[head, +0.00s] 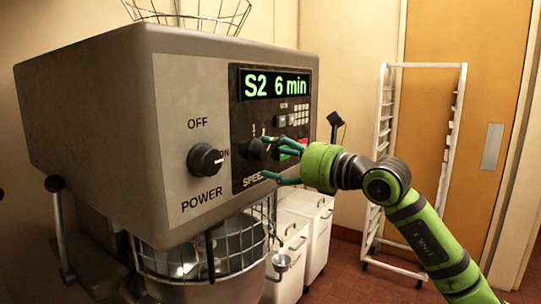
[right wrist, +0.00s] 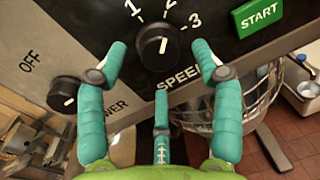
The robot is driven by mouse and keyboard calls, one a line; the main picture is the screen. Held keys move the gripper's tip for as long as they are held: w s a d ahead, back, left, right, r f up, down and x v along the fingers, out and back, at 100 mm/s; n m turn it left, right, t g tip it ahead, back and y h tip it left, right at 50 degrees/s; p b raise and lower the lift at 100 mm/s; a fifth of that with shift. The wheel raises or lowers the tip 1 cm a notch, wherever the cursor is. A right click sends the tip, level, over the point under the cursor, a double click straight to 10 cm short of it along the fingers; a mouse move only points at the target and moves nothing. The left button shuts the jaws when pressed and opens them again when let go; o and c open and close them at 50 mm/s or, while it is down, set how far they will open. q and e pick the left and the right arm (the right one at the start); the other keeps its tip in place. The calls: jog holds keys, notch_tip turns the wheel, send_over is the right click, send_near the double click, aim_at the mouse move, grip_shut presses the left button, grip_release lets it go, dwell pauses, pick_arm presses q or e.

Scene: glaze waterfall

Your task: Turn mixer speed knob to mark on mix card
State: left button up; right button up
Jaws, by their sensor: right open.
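The black speed knob (head: 255,149) is on the mixer's dark control panel (head: 240,112), partly hidden by my fingers in the head view. My right gripper (head: 268,158) is open in front of it. In the right wrist view the speed knob (right wrist: 156,46) lies ahead between the two upper teal fingertips of the gripper (right wrist: 160,58), with a third finger below. I cannot tell whether any finger touches it. Its white line tilts slightly, near the marks above, where 1 and 3 are readable. The display (head: 275,83) reads "S2 6 min". No separate mix card shows. My left gripper is out of view.
The power knob (head: 205,160) is left of the speed knob. The green START button (right wrist: 258,15) is to its right. The wire bowl guard (head: 190,258) and bowl are below. A white rack (head: 385,150) stands behind my right arm, near white bins (head: 312,225).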

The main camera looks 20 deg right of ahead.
jog(key=v, duration=1)
